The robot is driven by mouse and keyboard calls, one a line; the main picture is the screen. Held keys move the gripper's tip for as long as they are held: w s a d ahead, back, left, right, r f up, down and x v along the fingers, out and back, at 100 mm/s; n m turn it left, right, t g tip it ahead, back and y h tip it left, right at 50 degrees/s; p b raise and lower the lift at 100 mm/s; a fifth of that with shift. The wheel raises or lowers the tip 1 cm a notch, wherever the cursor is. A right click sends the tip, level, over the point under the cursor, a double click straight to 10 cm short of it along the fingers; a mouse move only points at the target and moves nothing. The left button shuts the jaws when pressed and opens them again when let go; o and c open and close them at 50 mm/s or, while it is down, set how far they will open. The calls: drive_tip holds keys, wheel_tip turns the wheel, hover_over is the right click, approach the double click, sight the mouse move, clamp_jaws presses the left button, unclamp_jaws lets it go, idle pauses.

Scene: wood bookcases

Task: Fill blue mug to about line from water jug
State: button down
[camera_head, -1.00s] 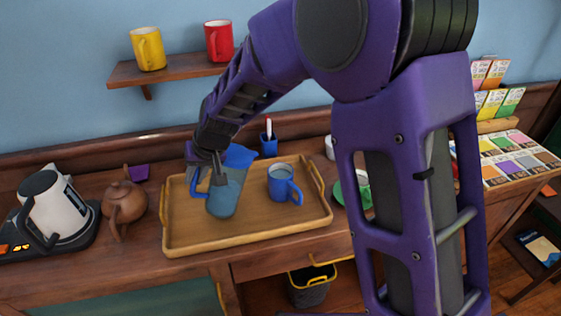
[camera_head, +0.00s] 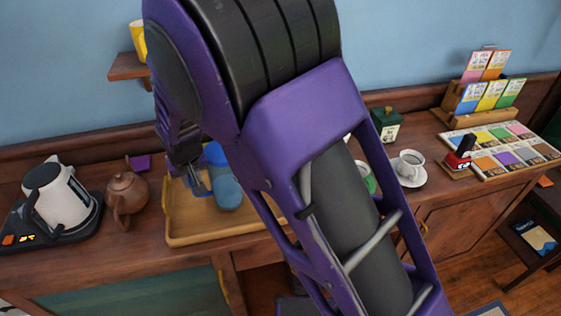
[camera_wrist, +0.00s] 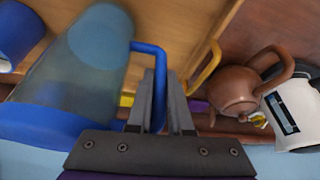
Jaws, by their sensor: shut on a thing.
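The water jug (camera_head: 227,190) is translucent blue with a blue rim and handle, and shows over the wooden tray (camera_head: 190,228). My gripper (camera_head: 199,187) is shut on its handle (camera_wrist: 153,48), as the wrist view shows. In the wrist view the jug (camera_wrist: 85,75) fills the left side, with paler blue water inside. I cannot tell whether its base touches the tray. A blue mug (camera_wrist: 18,32) is partly in view at the upper left of the wrist view.
A brown teapot (camera_head: 126,194) and a white kettle (camera_head: 55,200) stand left of the tray. A cup on a saucer (camera_head: 408,167), a green box (camera_head: 387,124) and colour cards (camera_head: 510,149) lie to the right. A shelf (camera_head: 125,68) with a yellow mug hangs above.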

drive_tip(key=shift+a, duration=0.1)
drive_tip(key=shift+r, duration=2.45)
drive_tip(key=shift+s, duration=0.1)
